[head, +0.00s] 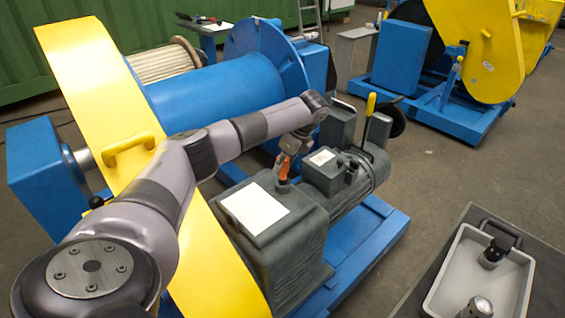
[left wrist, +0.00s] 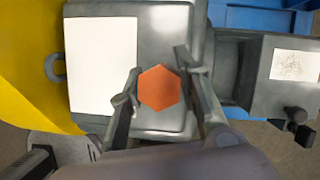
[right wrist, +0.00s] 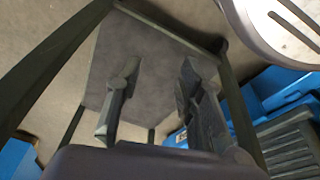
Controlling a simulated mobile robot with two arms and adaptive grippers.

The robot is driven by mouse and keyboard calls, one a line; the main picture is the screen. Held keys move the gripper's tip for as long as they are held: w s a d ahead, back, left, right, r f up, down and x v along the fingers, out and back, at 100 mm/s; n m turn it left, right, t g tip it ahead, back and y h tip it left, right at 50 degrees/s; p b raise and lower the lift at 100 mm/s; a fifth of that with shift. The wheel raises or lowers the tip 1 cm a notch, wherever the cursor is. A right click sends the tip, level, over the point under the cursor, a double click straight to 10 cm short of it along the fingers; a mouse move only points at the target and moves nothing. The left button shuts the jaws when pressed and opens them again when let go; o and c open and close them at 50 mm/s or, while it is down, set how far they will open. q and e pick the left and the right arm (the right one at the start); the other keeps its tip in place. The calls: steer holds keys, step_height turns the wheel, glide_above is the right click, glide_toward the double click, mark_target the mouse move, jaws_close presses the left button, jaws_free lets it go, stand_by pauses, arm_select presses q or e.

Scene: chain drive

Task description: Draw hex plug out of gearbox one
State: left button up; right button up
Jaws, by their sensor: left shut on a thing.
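The orange hex plug (head: 285,170) stands at the top of the grey gearbox (head: 290,255), beside a white label. In the left wrist view the plug (left wrist: 160,88) shows as an orange hexagon above the gearbox's top face (left wrist: 150,122). My left gripper (head: 290,158) is over the gearbox and shut on the plug, one finger on each side in the left wrist view. My right gripper (right wrist: 157,78) is open and empty in the right wrist view. It does not show in the head view.
A grey motor (head: 345,170) adjoins the gearbox, with a yellow-handled lever (head: 370,104) behind. A yellow guard (head: 110,90) stands left of the gearbox. Open floor lies between.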

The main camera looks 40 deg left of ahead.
arm_select(q)
steer(key=shift+r+p, duration=0.4)
steer(key=shift+r, duration=0.15)
steer(key=shift+r+p, duration=0.35)
steer(key=shift+r, duration=0.05)
steer(key=shift+r+p, duration=0.3)
steer(key=shift+r, duration=0.1)
steer(key=shift+r+p, duration=0.35)
steer(key=shift+r, duration=0.05)
steer(key=shift+r+p, duration=0.35)
steer(key=shift+r, duration=0.15)
arm_select(e)
steer(key=s+f, duration=0.6)
steer(key=f, duration=0.4)
steer(key=shift+s+d+f+g, duration=0.2)
steer(key=shift+d+f+g, duration=0.1)
steer(key=shift+d+f, duration=0.1)
